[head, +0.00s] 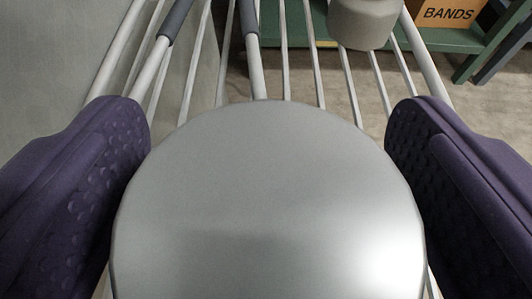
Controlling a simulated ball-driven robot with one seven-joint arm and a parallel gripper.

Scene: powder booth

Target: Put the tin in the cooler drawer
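The tin (268,205) is a large, smooth silver-grey round shape that fills the lower middle of the head view. My gripper (268,190) has two purple, dimpled fingers, one on each side of the tin. Both fingers meet the tin's sides with no visible gap, so the gripper looks shut on it. The tin's lower part and underside are hidden. I cannot make out a cooler drawer in this view.
Pale bars (285,55), some with dark grey sleeves, run beyond the tin. A grey rounded block (362,24) sits among them at the top. A green shelf (455,42) at the upper right bears a box marked BANDS (448,13). Bare floor (480,110) shows at right.

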